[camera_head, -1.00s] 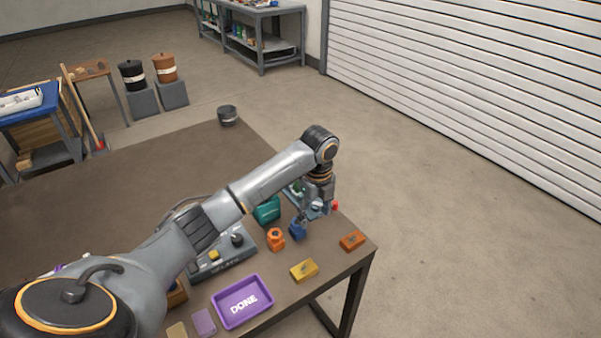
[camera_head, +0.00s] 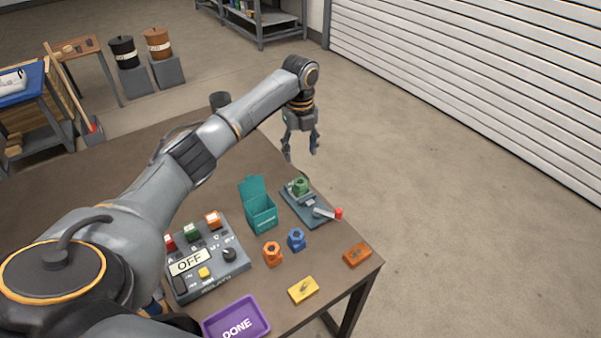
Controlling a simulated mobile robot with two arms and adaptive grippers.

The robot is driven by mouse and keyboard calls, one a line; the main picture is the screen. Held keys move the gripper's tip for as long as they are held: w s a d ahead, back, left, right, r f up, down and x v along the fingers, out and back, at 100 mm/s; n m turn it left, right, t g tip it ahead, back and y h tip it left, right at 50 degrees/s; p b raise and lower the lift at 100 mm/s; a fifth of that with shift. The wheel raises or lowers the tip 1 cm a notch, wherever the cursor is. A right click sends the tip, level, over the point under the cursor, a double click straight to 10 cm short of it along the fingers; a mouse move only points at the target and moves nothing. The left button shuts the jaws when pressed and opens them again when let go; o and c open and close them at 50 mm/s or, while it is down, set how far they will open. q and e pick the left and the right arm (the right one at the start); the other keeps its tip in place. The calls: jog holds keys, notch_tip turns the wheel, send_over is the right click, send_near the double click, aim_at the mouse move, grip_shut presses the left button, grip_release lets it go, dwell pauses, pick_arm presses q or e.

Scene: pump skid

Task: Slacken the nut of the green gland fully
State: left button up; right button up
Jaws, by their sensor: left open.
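The green gland (camera_head: 301,186) sits on a grey-blue base plate (camera_head: 296,205) near the table's right edge, beside a lever with a red knob (camera_head: 338,213). Its nut is too small to make out apart from the gland. My left gripper (camera_head: 301,152) is open and empty, pointing down, above and beyond the gland and clear of it. My right gripper is not in view.
An orange gland (camera_head: 272,253) and a blue gland (camera_head: 296,240) stand in front of the plate. An open teal box (camera_head: 260,212), a control panel reading OFF (camera_head: 208,260), a yellow block (camera_head: 303,290), an orange block (camera_head: 357,254) and a purple DONE tray (camera_head: 238,320) surround them.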

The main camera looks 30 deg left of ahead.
pick_arm(q)
jog(key=p, duration=0.1)
send_over(300, 180)
notch_tip(300, 180, down, 6)
jog(key=shift+s+d+f, duration=0.1)
notch_tip(300, 180, down, 4)
jog(key=shift+r+p, duration=0.2)
jog(key=shift+p, duration=0.1)
jog(key=shift+f, duration=0.55)
jog(key=c, duration=1.2)
jog(key=shift+o, duration=0.2)
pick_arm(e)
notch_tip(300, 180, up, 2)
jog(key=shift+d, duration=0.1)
